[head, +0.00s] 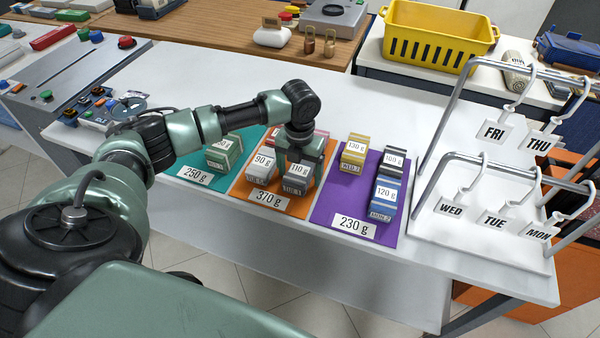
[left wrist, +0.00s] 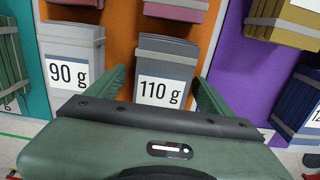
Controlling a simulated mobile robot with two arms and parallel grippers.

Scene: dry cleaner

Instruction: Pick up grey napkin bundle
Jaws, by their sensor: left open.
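A grey napkin bundle (left wrist: 168,55) with a 110 g label stands on the orange mat, between the open fingers of my left gripper (left wrist: 161,78) in the left wrist view. The fingers are on either side of it, and I cannot tell whether they touch it. In the head view my left gripper (head: 302,158) reaches down over this grey bundle (head: 296,182) and hides its upper back part. Another greyish bundle (left wrist: 72,45), labelled 90 g, stands just left of it and also shows in the head view (head: 262,172). My right gripper is not in view.
The orange mat (head: 243,185) also holds reddish bundles (left wrist: 176,10) behind. A teal mat (head: 187,167) with green bundles (head: 222,155) lies left. A purple mat (head: 325,212) with yellow and blue bundles lies right. A metal rack (head: 437,120) with day tags stands farther right.

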